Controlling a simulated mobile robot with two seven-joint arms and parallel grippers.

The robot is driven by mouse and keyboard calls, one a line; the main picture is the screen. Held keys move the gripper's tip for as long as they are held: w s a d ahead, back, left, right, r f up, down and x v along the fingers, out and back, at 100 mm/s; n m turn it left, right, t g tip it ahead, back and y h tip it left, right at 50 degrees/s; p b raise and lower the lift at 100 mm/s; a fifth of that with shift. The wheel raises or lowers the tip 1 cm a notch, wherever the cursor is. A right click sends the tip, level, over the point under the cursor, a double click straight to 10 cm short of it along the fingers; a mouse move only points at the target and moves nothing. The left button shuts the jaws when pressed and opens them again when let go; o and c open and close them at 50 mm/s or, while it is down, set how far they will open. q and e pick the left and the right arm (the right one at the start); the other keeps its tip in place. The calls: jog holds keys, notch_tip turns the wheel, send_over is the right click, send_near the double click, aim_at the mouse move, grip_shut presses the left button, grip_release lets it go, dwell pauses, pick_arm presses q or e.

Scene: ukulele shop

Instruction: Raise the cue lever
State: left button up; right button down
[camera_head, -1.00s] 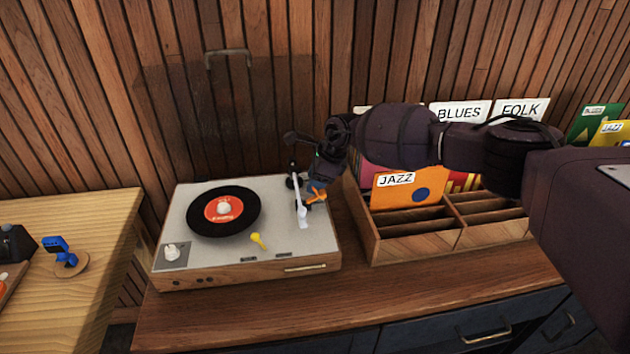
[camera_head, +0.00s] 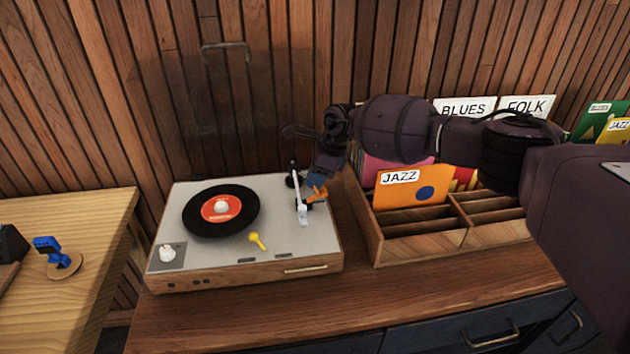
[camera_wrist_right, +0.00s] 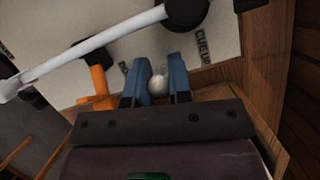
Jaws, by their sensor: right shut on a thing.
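The turntable (camera_head: 262,252) stands on the wooden cabinet, with a black record with a red label (camera_head: 221,209) on its platter. The white tonearm (camera_head: 298,190) lies along the right side, off the record. My right gripper (camera_head: 318,179) reaches down at the deck's right edge, just right of the tonearm. In the right wrist view its blue fingers (camera_wrist_right: 160,66) are shut on a silver ball knob (camera_wrist_right: 158,85), apparently the cue lever's tip. A "CUE UP" label (camera_wrist_right: 203,45) is printed beside it. The lever's stem is hidden. My left gripper is out of view.
An orange part (camera_wrist_right: 97,88) sits close by the fingers, near the tonearm. A record crate (camera_head: 420,247) with a JAZZ sleeve (camera_head: 411,186) stands right of the turntable. A clear raised lid (camera_head: 225,110) is behind.

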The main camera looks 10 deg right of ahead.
jog(key=shift+w+f+g+b, duration=0.2)
jog(key=shift+f+g+b, duration=0.15)
jog(key=shift+f, duration=0.1)
jog(key=shift+r+g+b, duration=0.15)
jog(key=shift+g+b, duration=0.1)
jog(key=shift+b, duration=0.15)
jog(key=shift+r, duration=0.25)
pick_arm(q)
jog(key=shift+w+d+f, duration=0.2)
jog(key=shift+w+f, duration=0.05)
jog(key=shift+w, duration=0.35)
pick_arm(e)
jog(key=c, duration=1.1)
grip_release()
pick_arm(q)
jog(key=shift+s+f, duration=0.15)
